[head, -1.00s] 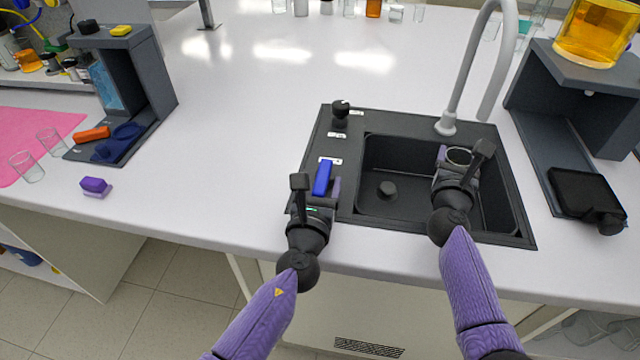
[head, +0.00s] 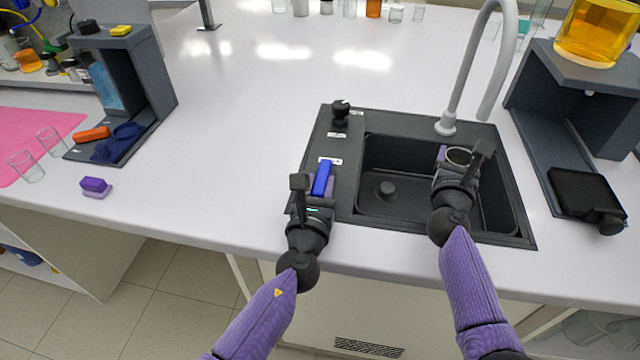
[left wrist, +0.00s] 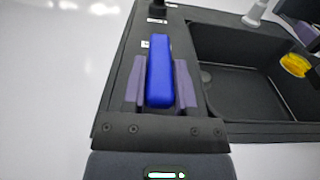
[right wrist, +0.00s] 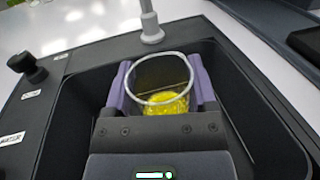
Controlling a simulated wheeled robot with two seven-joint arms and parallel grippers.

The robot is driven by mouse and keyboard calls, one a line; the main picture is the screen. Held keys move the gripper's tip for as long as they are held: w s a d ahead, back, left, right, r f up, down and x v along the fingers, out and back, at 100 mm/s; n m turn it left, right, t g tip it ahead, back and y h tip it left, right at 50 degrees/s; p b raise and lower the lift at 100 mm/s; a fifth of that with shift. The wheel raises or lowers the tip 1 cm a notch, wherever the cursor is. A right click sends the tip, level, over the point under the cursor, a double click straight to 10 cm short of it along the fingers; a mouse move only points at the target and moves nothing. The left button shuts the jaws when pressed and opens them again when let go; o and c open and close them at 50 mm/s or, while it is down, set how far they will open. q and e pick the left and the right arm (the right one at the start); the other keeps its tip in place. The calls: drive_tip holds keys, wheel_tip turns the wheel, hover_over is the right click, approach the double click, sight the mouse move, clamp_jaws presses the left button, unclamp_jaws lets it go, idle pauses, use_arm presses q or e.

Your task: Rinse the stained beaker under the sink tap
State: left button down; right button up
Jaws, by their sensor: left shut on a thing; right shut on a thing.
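The beaker (head: 458,156) is clear glass with a yellow stain at its bottom, visible in the right wrist view (right wrist: 163,85). My right gripper (head: 455,165) is shut around it and holds it upright over the right part of the sink basin (head: 400,205). The grey tap (head: 458,80) arches behind the basin, its spout end above and behind the beaker. No water stream shows. My left gripper (head: 318,190) is shut on a blue handle (head: 322,176) on the sink's left rim; the left wrist view shows the handle (left wrist: 160,75) between both fingers.
A black knob (head: 340,112) stands at the rim's back left. A dark stand with an amber vessel (head: 595,35) is at the right, a black device (head: 585,195) before it. Another stand (head: 150,90), a purple sponge-like block (head: 95,185) and glasses are left. The counter centre is clear.

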idle(0.8)
use_arm(q)
drive_tip(key=m+h, duration=0.1)
drive_tip(key=h, duration=0.1)
drive_tip(key=a+m+g+h, duration=0.1)
drive_tip(key=shift+w+r+m+h, duration=0.1)
drive_tip(key=shift+w+m+h, duration=0.2)
drive_tip(key=shift+a+g+h, duration=0.2)
drive_tip(key=shift+g+h, duration=0.1)
drive_tip(key=shift+h, duration=0.1)
drive_tip(key=shift+c, duration=2)
unclamp_jaws()
drive_tip(key=shift+s, duration=0.1)
drive_tip(key=v, duration=1.1)
drive_tip(key=shift+s+a, duration=0.2)
drive_tip(key=shift+s, duration=0.15)
